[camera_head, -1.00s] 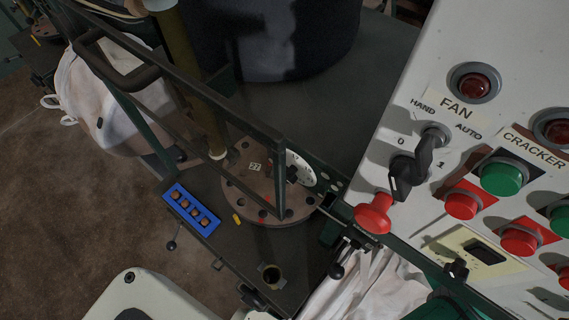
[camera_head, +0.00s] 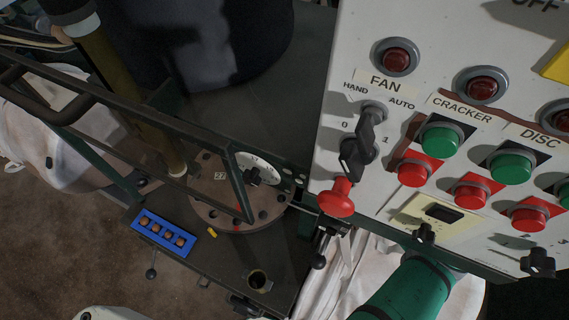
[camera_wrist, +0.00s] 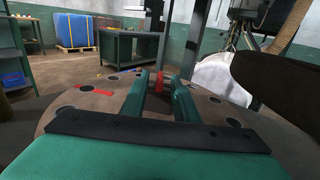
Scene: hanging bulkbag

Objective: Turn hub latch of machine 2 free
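In the wrist view my gripper (camera_wrist: 158,84) shows as two green fingers with a gap between them. A small red part (camera_wrist: 159,76) shows at the far end of this gap; I cannot tell whether the fingers touch it. Below and around the fingers is a brown round plate (camera_wrist: 98,101) with dark holes and red marks. In the head view a similar brown hub plate (camera_head: 207,207) with holes sits on the dark bench, with a pale dial (camera_head: 262,163) and dark knob beside it. My gripper is not seen there. I cannot tell which part is the latch.
In the head view a control panel (camera_head: 400,125) with buttons and a red knob (camera_head: 337,198) fills the right. A dark frame bar (camera_head: 235,190) crosses above the hub plate. A blue tray (camera_head: 142,222) lies on the bench. In the wrist view a green workbench (camera_wrist: 131,47) stands beyond open floor.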

